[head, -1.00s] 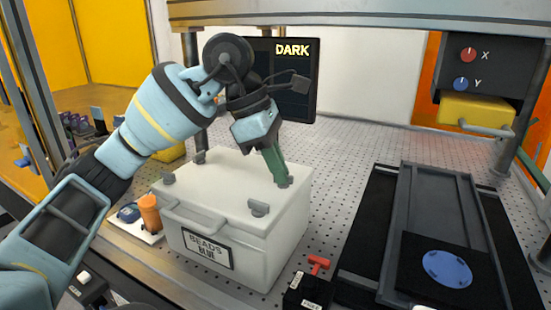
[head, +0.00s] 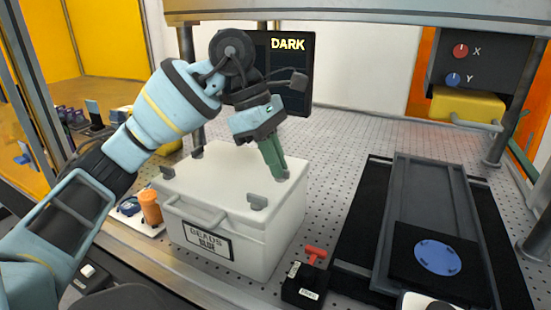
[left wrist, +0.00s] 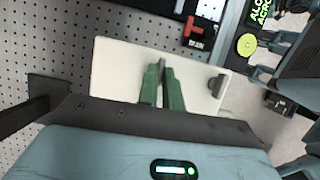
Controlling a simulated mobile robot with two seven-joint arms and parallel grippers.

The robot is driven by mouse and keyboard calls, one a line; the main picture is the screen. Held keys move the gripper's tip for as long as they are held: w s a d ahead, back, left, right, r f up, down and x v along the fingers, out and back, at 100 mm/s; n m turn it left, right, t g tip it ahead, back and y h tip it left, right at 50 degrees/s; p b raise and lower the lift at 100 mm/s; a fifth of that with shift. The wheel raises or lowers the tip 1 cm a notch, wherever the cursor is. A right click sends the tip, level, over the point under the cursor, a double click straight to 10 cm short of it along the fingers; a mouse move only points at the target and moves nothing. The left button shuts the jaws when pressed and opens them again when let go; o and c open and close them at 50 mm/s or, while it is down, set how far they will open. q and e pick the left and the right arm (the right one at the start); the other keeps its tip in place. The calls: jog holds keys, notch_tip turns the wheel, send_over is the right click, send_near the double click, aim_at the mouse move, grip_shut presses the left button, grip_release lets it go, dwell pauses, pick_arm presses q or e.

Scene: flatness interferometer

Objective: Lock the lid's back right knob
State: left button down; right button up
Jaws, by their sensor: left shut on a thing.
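The white bead box (head: 240,245) stands on the perforated table, its lid (head: 215,175) closed, with a handle along the front edge. My left gripper (head: 281,173) reaches down from above with green fingers shut on the grey back right knob (left wrist: 162,65). The fingers mostly cover this knob, so I cannot tell its exact turn. The front right knob (head: 257,201) is uncovered, and it also shows in the left wrist view (left wrist: 217,86). The back left knob (head: 197,152) and front left knob (head: 167,172) stand at the left edge. My right gripper is not visible.
A black block with a red handle (head: 316,252) stands close to the box's right front. A dark tray (head: 432,185) and a blue disc (head: 437,257) lie at right. An orange bottle (head: 150,207) stands at left. Behind the box, a monitor (head: 295,75) reads DARK.

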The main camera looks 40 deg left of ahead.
pick_arm(q)
jog(key=c, duration=1.6)
grip_release()
jog(key=shift+o, duration=0.2)
jog(key=p+v, duration=0.1)
jog(key=v, duration=0.6)
jog(key=shift+a+r, duration=0.25)
jog(key=shift+r, duration=0.15)
